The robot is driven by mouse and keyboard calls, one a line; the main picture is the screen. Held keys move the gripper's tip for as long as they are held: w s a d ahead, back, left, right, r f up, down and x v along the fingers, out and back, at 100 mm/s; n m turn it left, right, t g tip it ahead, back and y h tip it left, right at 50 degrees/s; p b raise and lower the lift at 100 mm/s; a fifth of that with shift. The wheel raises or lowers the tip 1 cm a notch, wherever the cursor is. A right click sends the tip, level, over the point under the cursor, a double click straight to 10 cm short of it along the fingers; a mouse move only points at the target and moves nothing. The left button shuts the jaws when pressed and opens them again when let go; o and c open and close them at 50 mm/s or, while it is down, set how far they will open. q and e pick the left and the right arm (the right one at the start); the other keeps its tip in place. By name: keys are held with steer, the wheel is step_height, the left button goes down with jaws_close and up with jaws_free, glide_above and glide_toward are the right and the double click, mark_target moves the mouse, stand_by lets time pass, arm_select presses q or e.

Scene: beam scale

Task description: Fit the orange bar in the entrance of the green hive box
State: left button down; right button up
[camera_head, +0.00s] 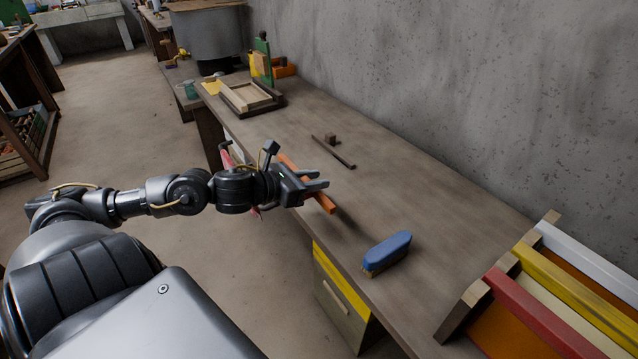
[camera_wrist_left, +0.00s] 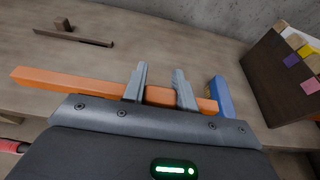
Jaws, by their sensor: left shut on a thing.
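My left gripper (camera_head: 318,180) is shut on the long orange bar (camera_head: 325,203), above the front edge of the workbench. In the left wrist view the orange bar (camera_wrist_left: 70,83) runs across the picture, with its longer part to the left of my left gripper's fingers (camera_wrist_left: 159,85). No box that I can clearly call the green hive box shows. A green upright piece (camera_head: 263,62) stands at the bench's far end, and an olive-grey box with a yellow band (camera_head: 340,307) is partly hidden under the bench's front edge. My right gripper is out of view.
A blue brush (camera_head: 388,250) lies near the front edge of the workbench (camera_head: 420,205). A dark rod and small block (camera_head: 333,150) lie behind the gripper. A wooden tray (camera_head: 247,97) sits at the far end. Coloured frame bars (camera_head: 560,280) fill the near right. The bench middle is clear.

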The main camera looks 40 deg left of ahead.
arm_select(q)
steer(key=w+a+f, duration=0.1)
steer(key=w+f, duration=0.1)
steer(key=w, duration=0.1)
steer(key=w+a+f+p, duration=0.1)
steer(key=w+a+f, duration=0.1)
steer(key=w+f, duration=0.1)
steer(key=w+a+f, duration=0.2)
steer(key=w+f, duration=0.1)
steer(key=w, duration=0.2)
steer(key=shift+a, duration=0.2)
steer(key=shift+w+a+f, duration=0.25)
steer(key=shift+w+f, duration=0.25)
steer(key=shift+f, duration=0.15)
steer(key=shift+w+a+f+p, duration=0.15)
steer(key=shift+f+p, duration=0.1)
steer(key=shift+f, duration=0.35)
steer(key=shift+w+d+f+p, duration=0.1)
steer(key=shift+f+p, duration=0.1)
steer(key=shift+f, duration=0.4)
steer(key=shift+a+f, duration=0.1)
steer(key=shift+f, duration=0.4)
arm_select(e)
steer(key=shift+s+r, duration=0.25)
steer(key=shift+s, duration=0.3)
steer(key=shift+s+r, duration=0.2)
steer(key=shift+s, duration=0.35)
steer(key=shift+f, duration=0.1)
